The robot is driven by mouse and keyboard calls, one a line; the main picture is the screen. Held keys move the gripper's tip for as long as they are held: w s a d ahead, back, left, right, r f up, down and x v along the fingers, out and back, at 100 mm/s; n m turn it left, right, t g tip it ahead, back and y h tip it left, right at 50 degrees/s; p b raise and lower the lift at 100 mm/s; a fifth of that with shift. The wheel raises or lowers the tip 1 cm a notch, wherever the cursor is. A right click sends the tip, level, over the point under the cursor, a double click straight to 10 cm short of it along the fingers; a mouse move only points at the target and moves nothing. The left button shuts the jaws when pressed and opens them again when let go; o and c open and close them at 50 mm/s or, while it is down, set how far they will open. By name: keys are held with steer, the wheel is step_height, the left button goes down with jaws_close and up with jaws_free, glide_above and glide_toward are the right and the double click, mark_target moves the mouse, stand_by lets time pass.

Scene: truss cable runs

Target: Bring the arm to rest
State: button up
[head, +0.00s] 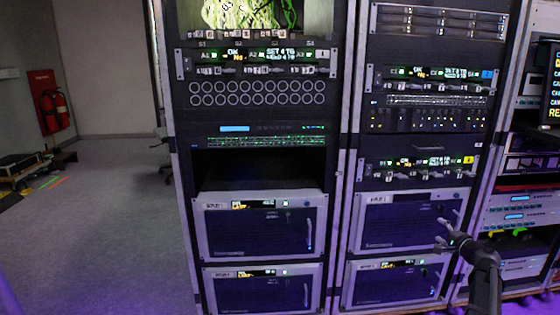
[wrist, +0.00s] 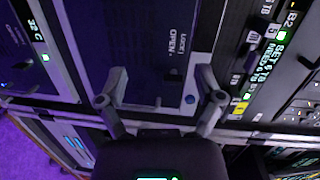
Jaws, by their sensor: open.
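My gripper (head: 444,232) is at the lower right of the head view, in front of the right rack. It is open, and nothing shows between its fingers. In the wrist view, the two fingers of my gripper (wrist: 158,100) stand apart at the left and right, before a dark rack unit panel (wrist: 150,50). That panel bears the printed words LOCK and OPEN. I cannot tell whether a fingertip touches the panel.
The right rack holds a silver-framed unit (head: 400,222) with a handle near my gripper. The left rack has a similar unit (head: 258,228). More equipment (head: 520,215) stands at the far right. Open grey floor (head: 95,225) lies at the left. A red extinguisher (head: 52,110) hangs on the far wall.

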steer(key=s+a+f+n+g+y+p, duration=0.1)
steer(key=s+a+f+n+g, duration=0.15)
steer(key=a, duration=0.75)
steer(key=s+a+f+n+g+y, duration=0.1)
steer(key=a+f+n+g, duration=0.25)
steer(key=a, duration=0.65)
steer(key=s+a+f+n+g+y+p, duration=0.1)
steer(key=s+a+f+n+g+y, duration=0.15)
steer(key=a, duration=0.75)
steer(key=s+a+f+n+g+h+p, duration=0.35)
steer(key=s+a+n+g+h, duration=0.4)
steer(key=s+a, duration=0.7)
step_height(320, 180, up, 38)
steer(key=s+d+p, duration=0.2)
steer(key=p, duration=3.5)
steer(key=shift+m+g+y, duration=0.3)
steer(key=c, duration=0.4)
